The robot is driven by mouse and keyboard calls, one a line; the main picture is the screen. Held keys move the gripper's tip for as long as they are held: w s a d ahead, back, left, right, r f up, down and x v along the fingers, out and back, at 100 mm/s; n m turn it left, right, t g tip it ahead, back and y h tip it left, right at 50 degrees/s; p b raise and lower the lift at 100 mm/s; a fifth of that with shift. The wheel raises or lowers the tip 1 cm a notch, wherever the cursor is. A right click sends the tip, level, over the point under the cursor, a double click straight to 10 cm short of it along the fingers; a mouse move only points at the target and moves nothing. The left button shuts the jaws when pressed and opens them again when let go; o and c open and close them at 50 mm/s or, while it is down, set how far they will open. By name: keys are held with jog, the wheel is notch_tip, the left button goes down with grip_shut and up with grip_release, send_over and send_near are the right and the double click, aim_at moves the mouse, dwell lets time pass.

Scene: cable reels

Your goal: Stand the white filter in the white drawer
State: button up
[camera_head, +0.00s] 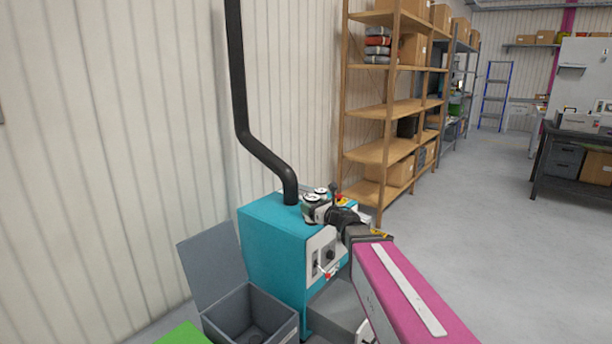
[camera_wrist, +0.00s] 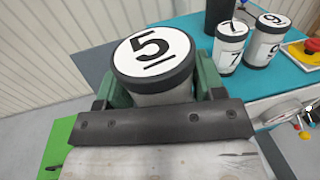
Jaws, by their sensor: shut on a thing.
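A white filter (camera_wrist: 158,90) with black rims and a black 5 on its top is between the green fingers of my gripper (camera_wrist: 160,78) in the wrist view. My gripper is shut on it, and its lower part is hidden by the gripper. In the head view my gripper (camera_head: 322,209) is small, by the top of the teal machine (camera_head: 270,235). I cannot make out a white drawer in either view.
Two more white filters, marked 7 (camera_wrist: 230,52) and 9 or 6 (camera_wrist: 265,48), stand on the teal top. A red emergency button (camera_wrist: 311,46) is beside them. A black pipe (camera_head: 243,110) rises from the machine. A lidded grey bin (camera_head: 240,308) and a green surface (camera_head: 183,334) are at lower left.

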jog(key=s+d+f+n+g+y, duration=0.1)
jog(key=s+d+f, duration=0.1)
jog(key=s+d, duration=0.3)
jog(key=s+d+f+n+g+y, duration=0.1)
jog(key=s+d, duration=0.5)
jog(key=d, duration=0.6)
jog(key=shift+s+f+n+g+y, duration=0.3)
jog(key=shift+f+g+y, duration=0.1)
jog(key=shift+g, duration=0.1)
